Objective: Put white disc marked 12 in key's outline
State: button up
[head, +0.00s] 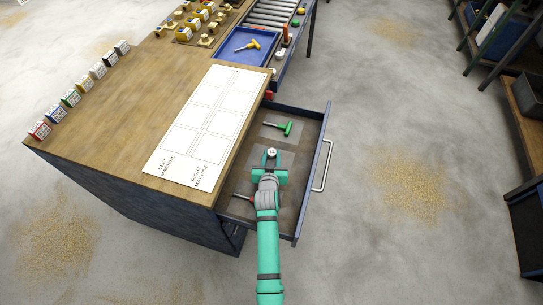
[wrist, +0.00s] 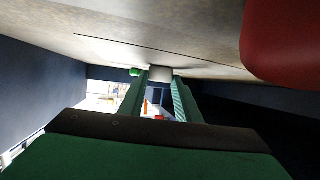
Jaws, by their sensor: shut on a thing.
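My gripper (head: 271,160) is low inside the open drawer (head: 313,150), its fingers shut on a small white disc (head: 271,152). The disc has a dark mark too small to read. In the wrist view the disc (wrist: 160,73) sits between the fingertips (wrist: 160,90), close to the drawer floor; I cannot tell if it touches. A paler patch (head: 287,160) of the drawer floor shows around the gripper; no outline shape is readable there. A green-handled key (head: 285,128) lies beyond the gripper, and a red-handled key (head: 243,197) lies nearer, partly beside my wrist.
The wooden bench top (head: 130,110) bears a white sheet (head: 208,120) with blank boxes and several coloured blocks along its left edge. A blue tray (head: 228,53) at the back holds a yellow-handled key (head: 248,45). The drawer's front with its handle (head: 323,167) stands to the right.

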jog(key=shift+f, duration=0.15)
jog(key=o, duration=1)
jog(key=v, duration=0.7)
jog(key=shift+r, duration=0.2)
jog(key=shift+s+r, duration=0.1)
jog(key=shift+s, duration=0.15)
